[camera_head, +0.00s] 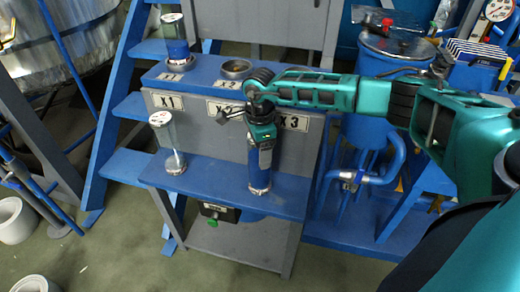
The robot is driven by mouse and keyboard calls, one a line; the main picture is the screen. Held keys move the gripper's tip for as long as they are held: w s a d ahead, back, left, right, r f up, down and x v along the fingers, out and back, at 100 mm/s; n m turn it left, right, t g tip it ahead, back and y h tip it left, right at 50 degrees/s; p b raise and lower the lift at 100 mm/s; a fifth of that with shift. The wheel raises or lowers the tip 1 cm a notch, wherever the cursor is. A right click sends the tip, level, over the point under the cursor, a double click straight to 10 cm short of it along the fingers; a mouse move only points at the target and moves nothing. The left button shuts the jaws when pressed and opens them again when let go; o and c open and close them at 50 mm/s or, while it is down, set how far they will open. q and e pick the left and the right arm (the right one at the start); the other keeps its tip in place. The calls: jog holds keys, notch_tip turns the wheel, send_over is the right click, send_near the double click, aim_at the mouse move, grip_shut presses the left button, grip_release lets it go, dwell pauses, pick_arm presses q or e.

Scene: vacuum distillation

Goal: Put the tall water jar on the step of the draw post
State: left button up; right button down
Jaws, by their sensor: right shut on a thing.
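The draw post is a grey stand with a blue top and a blue lower step (215,178); its front has labels X1, X2 and X3. My right arm reaches in from the right, and its hand hangs down in front of the post. My right gripper (261,160) is shut on the tall water jar (260,187), of which only the narrow lower end shows, dark and bluish. My left gripper is not in view.
A clear jar with a white top (168,142) stands on the step's left end. Another jar (176,45) stands on the post's top at X1. An empty ring (236,68) is at X2. Blue pipework (370,178) stands to the right. The step's middle is clear.

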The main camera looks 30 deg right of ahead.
jog(key=shift+c, duration=0.3)
grip_release()
jog(key=shift+f, duration=0.1)
